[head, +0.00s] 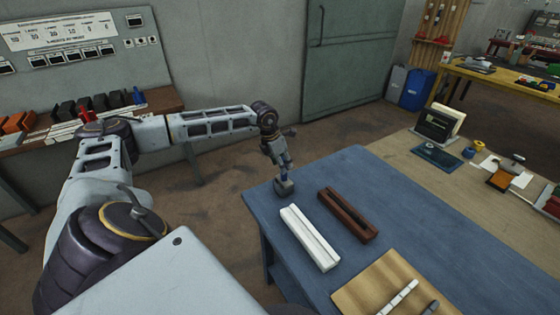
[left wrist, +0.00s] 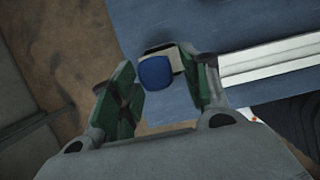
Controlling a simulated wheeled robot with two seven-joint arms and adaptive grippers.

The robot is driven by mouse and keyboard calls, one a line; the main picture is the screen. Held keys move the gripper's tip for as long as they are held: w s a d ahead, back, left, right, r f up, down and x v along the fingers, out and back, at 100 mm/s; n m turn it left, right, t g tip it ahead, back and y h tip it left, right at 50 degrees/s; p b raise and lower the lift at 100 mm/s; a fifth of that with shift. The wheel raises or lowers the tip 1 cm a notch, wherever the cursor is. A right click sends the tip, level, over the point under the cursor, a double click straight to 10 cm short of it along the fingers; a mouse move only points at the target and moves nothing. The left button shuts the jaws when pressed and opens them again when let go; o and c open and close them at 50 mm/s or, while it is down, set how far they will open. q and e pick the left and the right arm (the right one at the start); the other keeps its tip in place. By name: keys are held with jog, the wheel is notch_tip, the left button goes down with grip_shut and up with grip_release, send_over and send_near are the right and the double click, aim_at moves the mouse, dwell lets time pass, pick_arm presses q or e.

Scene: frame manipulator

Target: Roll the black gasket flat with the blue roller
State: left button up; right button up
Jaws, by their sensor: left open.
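The blue roller (head: 284,181) stands in a small grey block (head: 284,190) at the blue table's far left corner. In the left wrist view the blue roller (left wrist: 155,72) shows as a rounded blue end between the green-padded fingers. My left gripper (head: 283,164) points down just above it, and the fingers (left wrist: 162,80) are open around or just over it; contact cannot be told. A brown frame (head: 335,203) has a dark strip in its groove, which may be the black gasket. A white frame (head: 302,238) lies beside it. My right gripper is not in view.
The blue table (head: 400,185) has clear room to the right of the frames. A tan board (head: 365,290) with white pieces lies near the front. A wooden bench (head: 405,150) with tools adjoins on the right. The table edge is close to the gripper.

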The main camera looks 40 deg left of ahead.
pick_arm(q)
jog(key=shift+b+x, duration=1.35)
jog(key=shift+x, duration=0.8)
jog(key=shift+c, duration=0.7)
grip_shut()
jog(key=shift+a+r, duration=0.1)
jog(key=shift+r, duration=0.55)
jog(key=shift+r+p, duration=0.1)
jog(key=shift+p, duration=0.2)
